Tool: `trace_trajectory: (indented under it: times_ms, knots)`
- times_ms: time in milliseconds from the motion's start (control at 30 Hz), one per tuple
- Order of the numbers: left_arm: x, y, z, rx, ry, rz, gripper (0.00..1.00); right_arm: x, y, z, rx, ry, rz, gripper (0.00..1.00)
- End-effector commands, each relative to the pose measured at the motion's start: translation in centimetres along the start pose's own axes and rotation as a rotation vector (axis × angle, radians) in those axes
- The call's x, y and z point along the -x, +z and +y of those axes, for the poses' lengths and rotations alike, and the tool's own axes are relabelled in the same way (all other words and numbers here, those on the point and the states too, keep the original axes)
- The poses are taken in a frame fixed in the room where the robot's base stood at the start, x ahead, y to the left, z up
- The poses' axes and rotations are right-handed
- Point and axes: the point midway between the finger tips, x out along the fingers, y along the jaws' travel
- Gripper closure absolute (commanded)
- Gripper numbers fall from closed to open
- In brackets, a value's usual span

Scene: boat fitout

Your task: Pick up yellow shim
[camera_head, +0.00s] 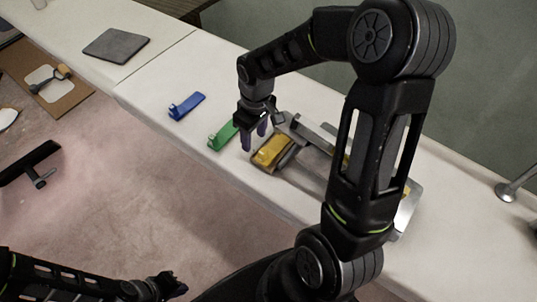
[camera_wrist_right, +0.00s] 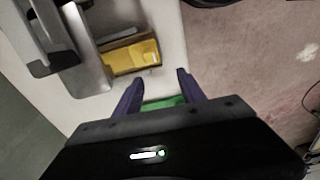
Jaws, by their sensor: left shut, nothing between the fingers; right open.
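A yellow shim-like piece (camera_head: 271,150) lies on the white counter at the left end of a grey metal assembly. It also shows in the right wrist view (camera_wrist_right: 130,57), beside a grey metal part. My right gripper (camera_head: 254,138) is open and empty, pointing down between the yellow piece and a green shim (camera_head: 223,136). In the right wrist view, the fingertips (camera_wrist_right: 159,77) are apart, with the green shim (camera_wrist_right: 163,102) partly hidden behind the gripper. My left gripper (camera_head: 168,286) is shut and empty, low at the bottom left, away from the counter.
A blue shim (camera_head: 187,105) lies on the counter left of the green one. The grey metal assembly (camera_head: 310,165) is partly hidden by my right arm. A dark grey mat (camera_head: 116,45) lies further left. The counter's front edge runs close by the shims.

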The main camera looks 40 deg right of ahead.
Motion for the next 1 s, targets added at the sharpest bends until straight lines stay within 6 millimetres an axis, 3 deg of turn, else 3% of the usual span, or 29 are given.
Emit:
trace_trajectory:
  times_ms: [133,400,700,1000]
  knots:
    - [-0.1,0.0,0.0,-0.001,0.001,0.001,1.0,1.1,1.6,0.9,0.028,0.015,-0.068,0.53]
    - [0.0,0.0,0.0,-0.001,0.0,0.001,1.0,1.1,1.8,0.9,0.03,0.014,-0.073,0.53]
    - [0.1,0.0,0.0,0.0,0.0,0.0,1.0,-1.4,2.0,0.8,0.029,0.012,-0.075,0.53]
    - [0.1,0.0,0.0,0.0,-0.001,0.0,1.0,-1.6,1.9,0.8,0.029,0.012,-0.073,0.53]
